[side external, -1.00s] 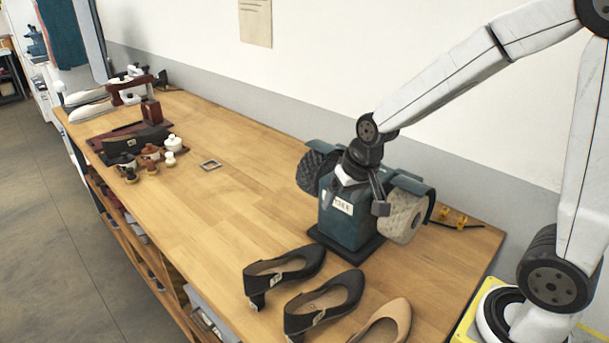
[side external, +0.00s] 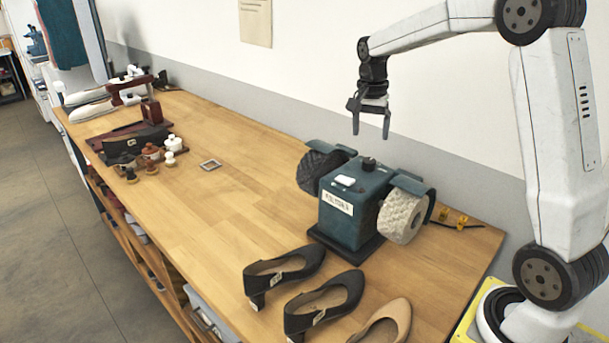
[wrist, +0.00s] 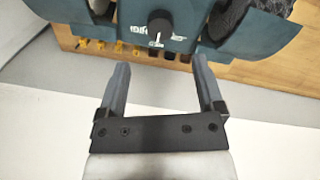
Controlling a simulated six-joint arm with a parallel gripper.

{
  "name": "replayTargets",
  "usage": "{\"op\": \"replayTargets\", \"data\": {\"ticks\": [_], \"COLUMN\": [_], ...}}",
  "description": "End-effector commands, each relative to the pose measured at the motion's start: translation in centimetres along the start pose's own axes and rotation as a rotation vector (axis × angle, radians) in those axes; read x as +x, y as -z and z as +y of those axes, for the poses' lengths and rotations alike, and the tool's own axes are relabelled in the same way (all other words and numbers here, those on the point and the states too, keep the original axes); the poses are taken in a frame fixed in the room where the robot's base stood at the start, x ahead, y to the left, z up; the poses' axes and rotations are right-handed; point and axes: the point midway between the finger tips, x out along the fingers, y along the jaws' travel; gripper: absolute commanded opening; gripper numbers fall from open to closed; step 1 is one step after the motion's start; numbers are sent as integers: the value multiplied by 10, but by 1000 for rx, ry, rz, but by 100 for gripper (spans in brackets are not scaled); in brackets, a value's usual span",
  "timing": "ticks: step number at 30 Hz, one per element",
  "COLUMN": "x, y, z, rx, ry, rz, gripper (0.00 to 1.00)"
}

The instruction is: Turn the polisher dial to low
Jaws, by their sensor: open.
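The polisher (side external: 346,217) is a teal box on a dark base, with a dark wheel (side external: 318,168) on its left and a pale wheel (side external: 404,215) on its right. Its black dial (side external: 369,163) stands on the top face; it also shows in the wrist view (wrist: 159,24), with a white pointer mark. The lettering beside the dial is too small to read surely. My gripper (side external: 371,134) is open and empty, pointing down above the polisher and apart from the dial. In the wrist view its two fingers (wrist: 160,72) are spread below the dial.
Several shoes, including a black heel (side external: 282,274), stand in front of the polisher. Small jars (side external: 151,152) and a dark red stand (side external: 140,92) are at the far left. A wall runs behind the bench (side external: 235,215). The bench middle is mostly clear.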

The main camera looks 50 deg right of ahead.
Motion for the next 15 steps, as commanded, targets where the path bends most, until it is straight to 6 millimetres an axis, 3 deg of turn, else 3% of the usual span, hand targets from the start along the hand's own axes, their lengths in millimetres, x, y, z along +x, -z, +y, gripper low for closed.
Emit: {"op": "replayTargets", "data": {"ticks": [8,15], "x": [6,29], "y": [0,-1], "z": [0,0], "rx": [-1,-3], "ry": [0,-1], "rz": [0,-1], "gripper": [86,86]}}
